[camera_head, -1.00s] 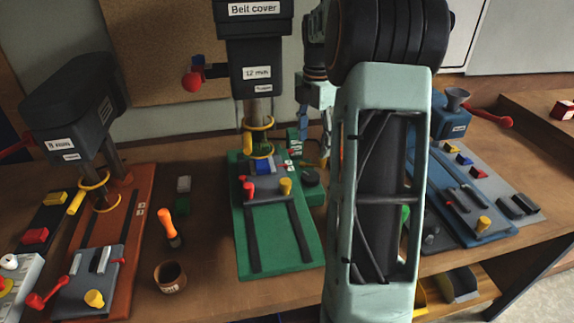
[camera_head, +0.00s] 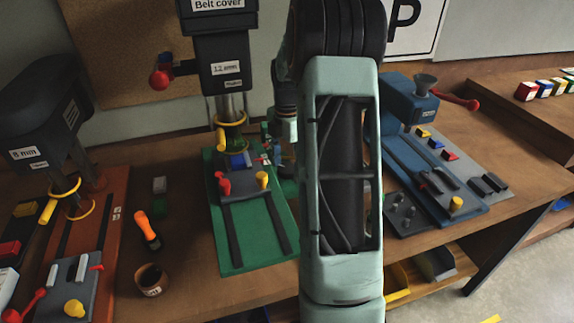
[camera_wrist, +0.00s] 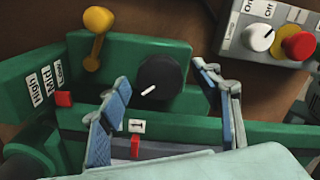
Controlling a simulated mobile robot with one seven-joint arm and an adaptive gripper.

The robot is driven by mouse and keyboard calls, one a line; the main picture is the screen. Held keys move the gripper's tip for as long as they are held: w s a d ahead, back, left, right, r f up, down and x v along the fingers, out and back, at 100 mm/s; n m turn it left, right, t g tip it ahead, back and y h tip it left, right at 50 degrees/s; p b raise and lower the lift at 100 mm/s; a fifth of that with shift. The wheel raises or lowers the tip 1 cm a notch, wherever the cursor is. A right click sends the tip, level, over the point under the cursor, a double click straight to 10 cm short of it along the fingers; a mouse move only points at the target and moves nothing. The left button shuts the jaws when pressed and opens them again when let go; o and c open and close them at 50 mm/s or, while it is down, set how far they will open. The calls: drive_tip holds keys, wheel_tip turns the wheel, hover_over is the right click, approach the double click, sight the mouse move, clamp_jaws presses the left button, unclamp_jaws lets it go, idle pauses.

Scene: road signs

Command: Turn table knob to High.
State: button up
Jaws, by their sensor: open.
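In the wrist view a round black knob (camera_wrist: 161,80) with a white pointer line sits on the green machine's upright face (camera_wrist: 120,58). The pointer slants up to the right. My gripper (camera_wrist: 163,77) is open, one finger to the left of the knob and one to the right, with nothing held. I cannot tell whether a finger touches the knob. Labels reading High (camera_wrist: 34,89), Mid and Low stand on a green block to the left, with a red block (camera_wrist: 63,98) beside them. In the head view my arm hides the gripper and the knob.
A yellow-balled lever (camera_wrist: 97,25) stands left of the knob. A lamp switch box (camera_wrist: 270,30) with white and red knobs lies at upper right. Drill presses stand left (camera_head: 50,120) and centre (camera_head: 222,60); a blue machine (camera_head: 410,105) stands right.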

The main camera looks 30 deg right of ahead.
drive_tip(key=shift+c, duration=0.5)
drive_tip(key=c, duration=1.1)
drive_tip(key=shift+o, duration=0.2)
drive_tip(key=shift+m, duration=0.7)
drive_tip(key=shift+m, duration=1.2)
drive_tip(key=m, duration=0.4)
drive_tip(key=shift+m, duration=2)
drive_tip(key=shift+s+m, duration=0.1)
drive_tip(key=shift+m, duration=1.9)
